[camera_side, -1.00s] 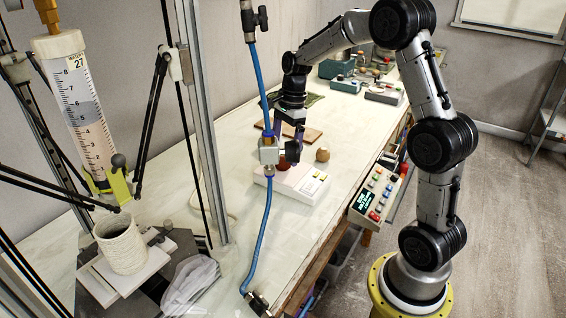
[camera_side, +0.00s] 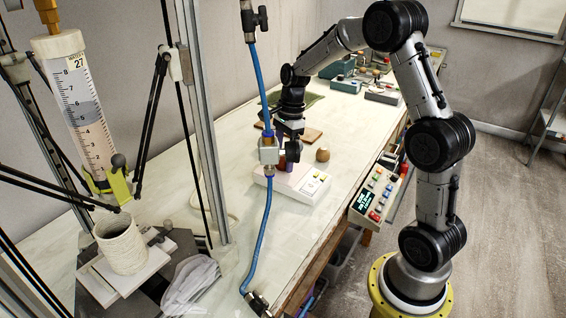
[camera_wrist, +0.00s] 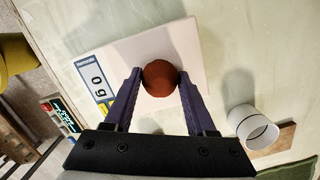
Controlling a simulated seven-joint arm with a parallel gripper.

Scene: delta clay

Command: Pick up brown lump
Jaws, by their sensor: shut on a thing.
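The brown lump (camera_wrist: 160,77) is a round reddish-brown ball on the white top of a scale (camera_wrist: 120,62) in the wrist view. My gripper (camera_wrist: 160,80) has its two purple fingers on either side of the lump and is shut on it. In the side view my gripper (camera_side: 288,152) reaches straight down to the scale (camera_side: 305,184). The lump is mostly hidden there behind the fingers and the hose valve. I cannot tell whether it is clear of the scale.
A tan round lump (camera_side: 322,155) stands right of my gripper in the side view. A blue hose (camera_side: 263,225) with a valve hangs in front. A white cup (camera_wrist: 252,128) stands near a brown board (camera_wrist: 275,140).

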